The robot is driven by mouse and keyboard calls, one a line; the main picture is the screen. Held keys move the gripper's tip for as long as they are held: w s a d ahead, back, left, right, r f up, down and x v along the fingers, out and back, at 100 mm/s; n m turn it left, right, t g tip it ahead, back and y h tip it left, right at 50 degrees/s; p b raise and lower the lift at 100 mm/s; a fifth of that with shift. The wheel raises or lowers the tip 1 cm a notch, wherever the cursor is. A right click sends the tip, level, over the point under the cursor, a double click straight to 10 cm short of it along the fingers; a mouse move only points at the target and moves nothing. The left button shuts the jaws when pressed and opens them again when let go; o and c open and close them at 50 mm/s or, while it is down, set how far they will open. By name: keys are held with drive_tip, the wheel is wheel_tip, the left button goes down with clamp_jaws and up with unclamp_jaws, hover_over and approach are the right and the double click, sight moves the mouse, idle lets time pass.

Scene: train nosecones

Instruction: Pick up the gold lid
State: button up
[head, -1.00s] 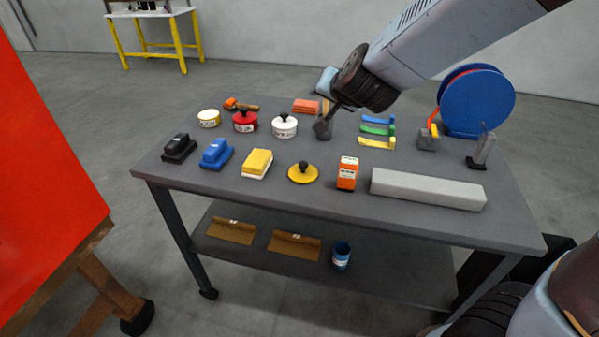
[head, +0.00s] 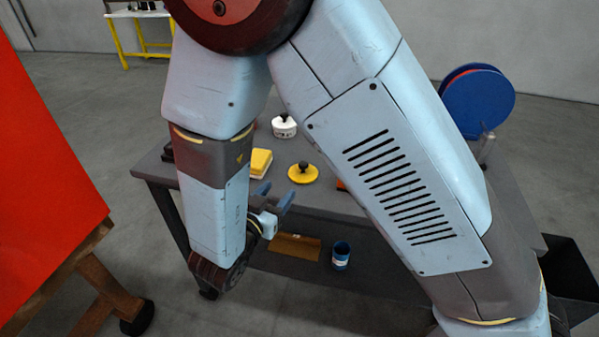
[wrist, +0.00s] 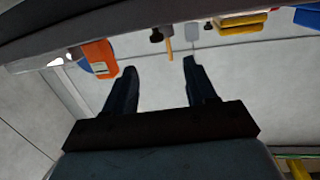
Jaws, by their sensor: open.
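The gold lid (head: 303,178) is a flat yellow disc with a black knob, lying on the grey table near its front edge in the head view. My gripper (head: 276,193) is open and empty, just left of the lid in the picture, by the table's front edge. In the wrist view my gripper's two dark fingers (wrist: 160,67) stand apart with nothing between them. A black knob (wrist: 156,36) shows past the fingertips there, probably the lid's.
A yellow block (head: 260,161) and a white pot (head: 284,126) stand near the lid. An orange box (wrist: 100,58) shows by one finger in the wrist view. A blue reel (head: 480,100) stands at the right. My arm hides much of the table (head: 320,202).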

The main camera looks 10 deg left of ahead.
sight(301, 166)
drive_tip(key=x, duration=1.2)
drive_tip(key=shift+w+d+r, duration=0.1)
drive_tip(key=shift+w+d, duration=0.2)
drive_tip(key=shift+d, duration=0.05)
clamp_jaws()
idle(0.4)
